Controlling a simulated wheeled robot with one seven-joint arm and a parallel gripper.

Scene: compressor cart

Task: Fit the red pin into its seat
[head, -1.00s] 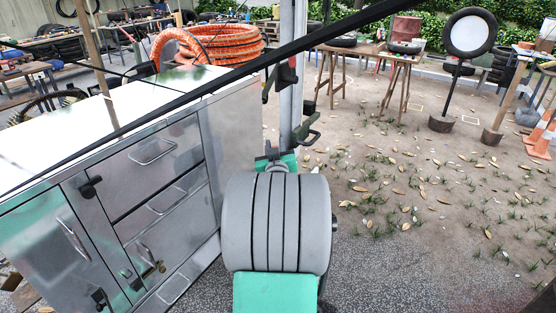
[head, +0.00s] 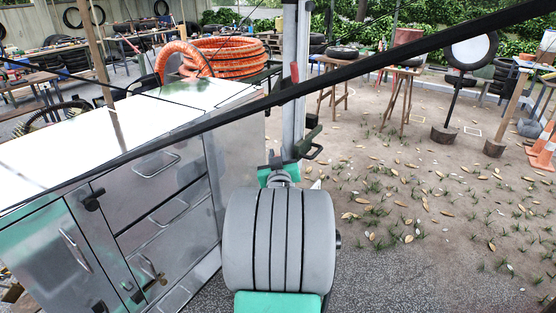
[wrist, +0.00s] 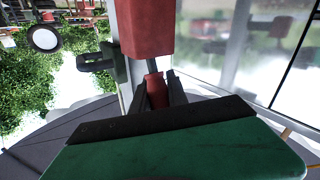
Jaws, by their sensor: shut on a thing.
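The red pin (wrist: 157,92) stands between the dark fingers of my gripper (wrist: 162,96) in the wrist view. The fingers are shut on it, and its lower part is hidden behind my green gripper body. A larger red block (wrist: 147,30) shows just above the pin's top in the picture, with a small gap between them. It seems to be the red part (head: 295,72) on the grey post in the head view. I cannot make out the seat's opening. In the head view my gripper (head: 277,160) is beside the post, and the pin cannot be made out.
A grey post (head: 290,110) carries a dark green lever (head: 310,143), also left of the red block in the wrist view (wrist: 96,62). A steel cabinet (head: 170,190) stands left of my arm. A black bar (head: 400,58) crosses the head view. Leaf-strewn ground lies open to the right.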

